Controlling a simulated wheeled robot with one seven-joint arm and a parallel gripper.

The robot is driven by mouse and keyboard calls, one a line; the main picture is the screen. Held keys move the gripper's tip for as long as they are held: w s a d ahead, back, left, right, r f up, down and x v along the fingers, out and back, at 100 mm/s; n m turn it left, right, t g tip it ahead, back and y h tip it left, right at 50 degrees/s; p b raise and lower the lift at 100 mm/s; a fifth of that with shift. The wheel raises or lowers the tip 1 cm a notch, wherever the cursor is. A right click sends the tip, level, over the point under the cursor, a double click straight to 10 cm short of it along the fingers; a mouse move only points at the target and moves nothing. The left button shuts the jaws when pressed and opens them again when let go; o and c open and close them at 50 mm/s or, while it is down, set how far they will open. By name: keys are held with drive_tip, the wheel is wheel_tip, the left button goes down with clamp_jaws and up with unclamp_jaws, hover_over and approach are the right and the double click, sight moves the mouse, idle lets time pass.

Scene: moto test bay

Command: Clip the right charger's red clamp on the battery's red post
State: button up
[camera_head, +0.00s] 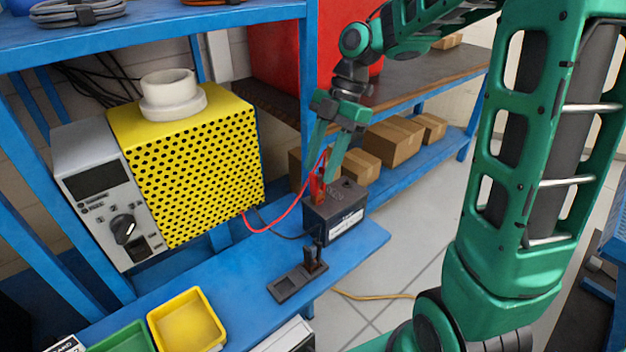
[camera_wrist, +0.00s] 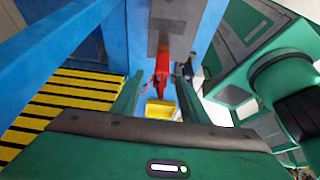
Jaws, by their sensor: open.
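The red clamp (camera_head: 318,187) stands upright at the left side of the dark battery (camera_head: 340,222); its jaws appear to be at the battery's top, where a red post cannot be made out. My gripper (camera_head: 325,170) is open, with its fingers pointing down around the clamp's upper end. In the wrist view the clamp (camera_wrist: 162,62) shows between the two open fingers (camera_wrist: 160,78), with gaps beside it. A red cable (camera_head: 275,222) runs from the clamp to the yellow perforated charger housing (camera_head: 190,165), which adjoins a grey unit with a knob (camera_head: 100,195).
A black clamp (camera_head: 312,258) stands in a dark holder (camera_head: 290,285) on the blue bench (camera_head: 235,275). Yellow (camera_head: 187,320) and green (camera_head: 125,340) trays lie at the front left. Cardboard boxes (camera_head: 395,142) sit on a shelf behind. Floor (camera_head: 420,230) is open to the right.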

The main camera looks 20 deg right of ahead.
drive_tip(key=shift+v, duration=2.2)
drive_tip(key=s+d+f+m+h, duration=0.1)
drive_tip(key=s+d+f+m, duration=0.1)
drive_tip(key=s+d+m, duration=0.3)
drive_tip(key=s+d+f+m+t+h, duration=0.1)
drive_tip(key=s+d+m, duration=0.3)
drive_tip(key=s+m, duration=0.7)
drive_tip(key=s+d+f+m+h, duration=0.2)
drive_tip(key=s+d+m, duration=0.3)
drive_tip(key=s+m, duration=0.3)
drive_tip(key=f+m, duration=0.1)
drive_tip(key=m, duration=0.3)
drive_tip(key=shift+d+f, duration=0.2)
drive_tip(key=shift+d, duration=0.15)
drive_tip(key=shift+s, duration=0.1)
drive_tip(key=shift+w+f, duration=0.25)
drive_tip(key=shift+w, duration=0.4)
